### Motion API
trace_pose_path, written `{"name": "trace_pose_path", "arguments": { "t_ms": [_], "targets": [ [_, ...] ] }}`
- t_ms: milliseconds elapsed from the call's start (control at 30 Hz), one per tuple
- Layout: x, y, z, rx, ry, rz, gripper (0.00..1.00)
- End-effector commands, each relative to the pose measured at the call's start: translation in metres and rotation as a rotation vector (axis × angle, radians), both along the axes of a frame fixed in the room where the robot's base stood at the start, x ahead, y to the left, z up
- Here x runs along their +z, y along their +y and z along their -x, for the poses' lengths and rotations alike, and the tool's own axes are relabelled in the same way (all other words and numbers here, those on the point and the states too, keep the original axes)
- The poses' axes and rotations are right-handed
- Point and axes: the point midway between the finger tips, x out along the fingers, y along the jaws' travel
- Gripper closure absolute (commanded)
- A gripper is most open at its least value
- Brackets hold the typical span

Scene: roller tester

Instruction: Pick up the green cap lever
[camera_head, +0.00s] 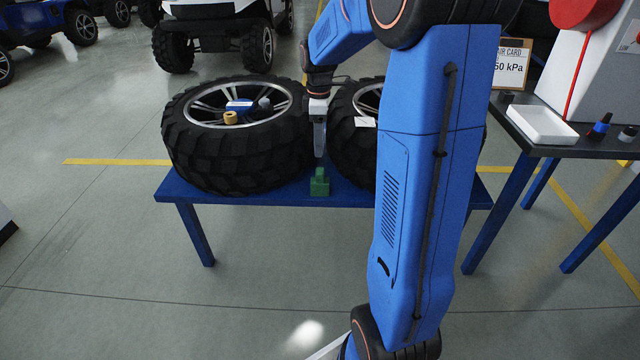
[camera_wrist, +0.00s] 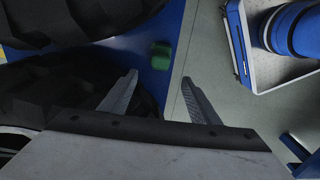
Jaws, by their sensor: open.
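The green cap lever (camera_head: 320,183) stands on the blue table near its front edge, in front of the gap between two tyres. It also shows in the wrist view (camera_wrist: 161,56), beyond my fingertips, as a small green block on the blue surface. My gripper (camera_head: 319,150) is just above and behind the lever in the head view. In the wrist view my two fingers (camera_wrist: 160,78) are spread apart with nothing between them. The head view does not clearly show whether a fingertip touches the lever.
A big tyre (camera_head: 235,155) lies on the blue table (camera_head: 350,193) at left; a second tyre (camera_head: 343,140) lies at right, partly hidden by my arm. Small items rest on the left wheel. A side table (camera_head: 560,150) at right holds a white tray (camera_head: 541,125) and bottles.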

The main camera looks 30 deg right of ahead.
Motion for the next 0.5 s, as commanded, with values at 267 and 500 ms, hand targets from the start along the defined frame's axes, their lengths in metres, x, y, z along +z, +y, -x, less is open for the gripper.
{"name": "trace_pose_path", "arguments": {
  "t_ms": [267, 500],
  "targets": [
    [-0.049, 0.0, 0.001, -0.001, 0.002, 0.0, 0.44],
    [-0.071, 0.0, 0.0, -0.001, 0.0, 0.0, 0.44]
  ]
}}
